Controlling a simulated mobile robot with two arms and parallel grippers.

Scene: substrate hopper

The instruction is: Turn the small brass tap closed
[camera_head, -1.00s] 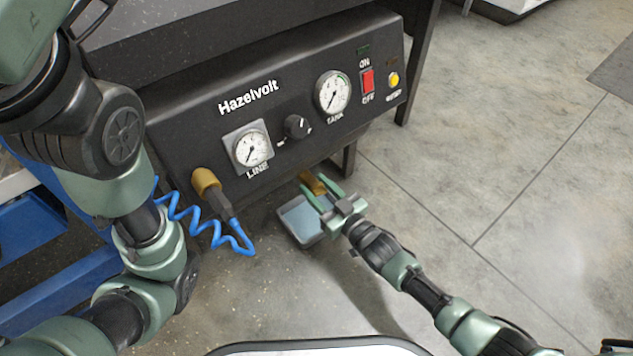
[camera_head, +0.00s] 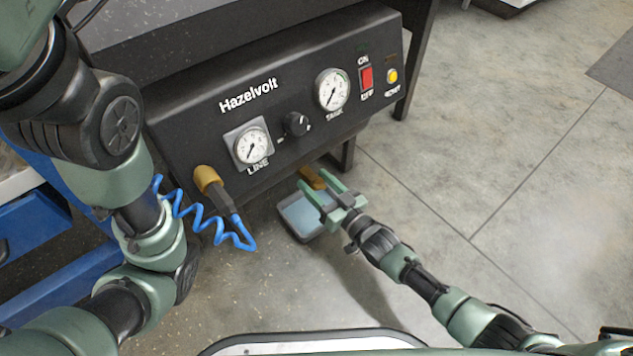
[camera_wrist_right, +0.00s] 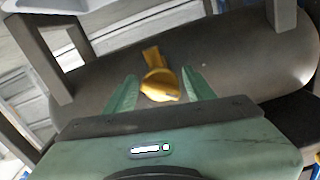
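The small brass tap (camera_head: 313,178) is under the lower edge of the black Hazelvolt panel (camera_head: 215,125). My right gripper (camera_head: 318,182) is open, its green fingers pointing at the tap from the front. In the right wrist view the tap (camera_wrist_right: 159,87) sits between the spread fingers of my right gripper (camera_wrist_right: 160,80), with a gap on both sides. A rounded brass part faces the camera, with a narrower piece behind it. My left arm comes in at the left, but its gripper is out of frame.
A shallow grey tray (camera_head: 300,218) is on the floor below the tap. A coiled blue hose (camera_head: 205,222) hangs from a brass-coloured fitting (camera_head: 206,178) to the left. Dark stand legs (camera_head: 347,152) are close behind. Floor to the right is clear.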

